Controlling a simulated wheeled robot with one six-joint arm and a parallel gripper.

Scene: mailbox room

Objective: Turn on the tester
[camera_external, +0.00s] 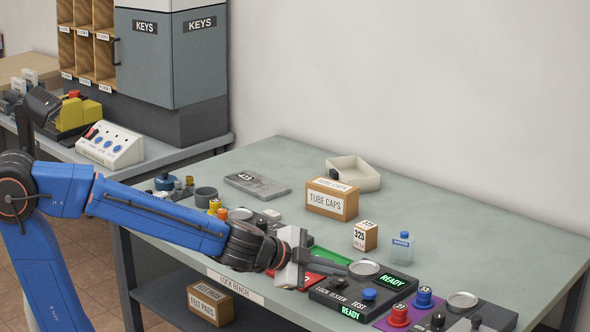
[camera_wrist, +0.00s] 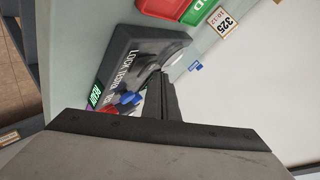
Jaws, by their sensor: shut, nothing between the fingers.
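The lock tester (camera_external: 328,292) is a dark box on the bench with the words LOCK TESTER and TEST, a blue button (camera_external: 369,294), a round metal dish (camera_external: 364,268) and two green READY panels (camera_external: 393,281). In the wrist view the tester (camera_wrist: 122,50) is at upper left, with a green panel (camera_wrist: 96,94) and a blue button (camera_wrist: 128,98) partly hidden. My gripper (camera_external: 346,270) is shut and empty, its tip over the tester's back part, left of the dish. The shut fingers (camera_wrist: 166,88) also show in the wrist view. I cannot tell whether they touch anything.
Right of the tester is a purple panel with red (camera_external: 399,314) and blue (camera_external: 424,296) knobs. Behind stand a small 325 box (camera_external: 365,236), a clear bottle (camera_external: 402,247) and a tube caps box (camera_external: 331,199). Red and green trays lie left, partly behind my gripper. The back right bench is clear.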

